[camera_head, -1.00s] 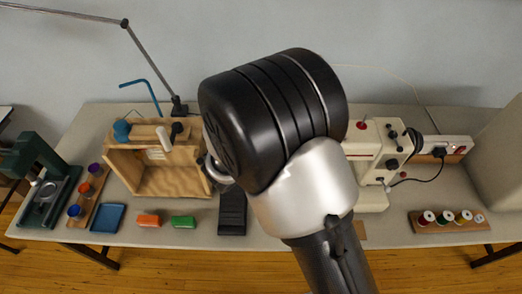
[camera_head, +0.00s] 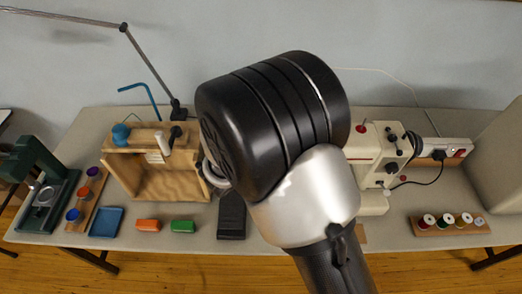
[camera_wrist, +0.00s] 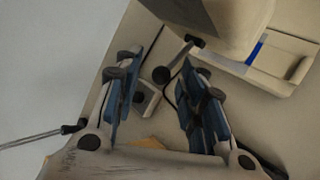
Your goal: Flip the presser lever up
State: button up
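The cream sewing machine (camera_head: 367,148) stands on the table, partly hidden behind my arm in the head view. Its body (camera_wrist: 240,22) fills the upper right of the wrist view. A thin grey lever with a round black knob (camera_wrist: 160,75), which looks like the presser lever, sticks out from the machine's underside. My gripper (camera_wrist: 168,54) is open, with one blue-padded finger on each side of the knob. I cannot tell whether either finger touches it. A small pale block with a dark spot (camera_wrist: 147,100) shows beyond, between the fingers. My arm hides the gripper in the head view.
A black foot pedal (camera_head: 231,215) and a wooden box (camera_head: 119,178) are left of my arm. A thread-spool rack (camera_head: 480,231) and a power strip (camera_head: 456,149) are on the right. A lamp clamp (camera_head: 178,108) stands at the back edge.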

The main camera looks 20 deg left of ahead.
jog(key=v, duration=1.1)
jog(key=shift+d+r, duration=0.1)
jog(key=s+d+r+m+g+h, duration=0.1)
jog(key=d+r+m+g, duration=0.2)
jog(key=d, duration=0.5)
jog(key=s+d+r+m+h, duration=0.1)
jog(key=d+r+m, duration=0.35)
jog(key=d, duration=0.45)
jog(key=s+d+r+m+g+h, duration=0.1)
jog(key=d+r+m+g, duration=0.1)
jog(key=d+m, duration=0.45)
jog(key=s+d+r+m+y, duration=0.2)
jog(key=s+d+m, duration=0.1)
jog(key=s, duration=0.3)
jog(key=s+d+r+m+y, duration=0.2)
jog(key=s+d+m, duration=0.2)
jog(key=s, duration=0.3)
jog(key=shift+s+r+m+g, duration=0.25)
jog(key=shift+s+m+g, duration=0.05)
jog(key=shift+m, duration=0.6)
